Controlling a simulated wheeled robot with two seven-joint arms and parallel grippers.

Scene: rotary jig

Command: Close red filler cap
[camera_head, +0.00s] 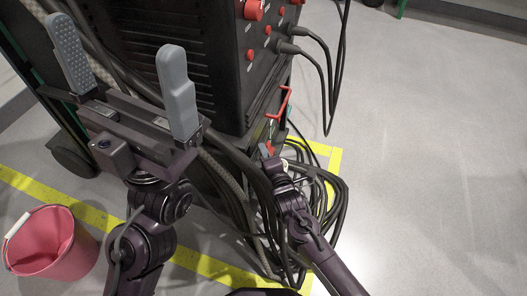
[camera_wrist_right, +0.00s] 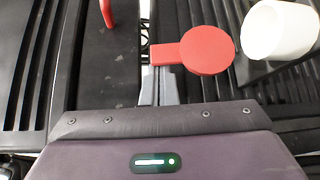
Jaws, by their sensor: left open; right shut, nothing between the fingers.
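The red filler cap (camera_wrist_right: 206,51) shows in the right wrist view as a round disc with a short tab to its left. It lies beside the white filler neck (camera_wrist_right: 280,30), not over it. My right gripper (camera_wrist_right: 158,74) is shut and empty, its fingertips at the cap's tab; I cannot tell whether they touch it. In the head view my right gripper (camera_head: 266,152) is low by the dark machine's (camera_head: 165,45) corner, where cap and neck are hard to make out. My left gripper (camera_head: 125,75) is open and empty in front of the machine.
A red handle (camera_head: 284,103) sticks out from the machine's side. Dark cables (camera_head: 335,195) hang and lie coiled around my right arm. A red bucket (camera_head: 45,243) stands at lower left, near yellow floor tape (camera_head: 200,262). The floor on the right is clear.

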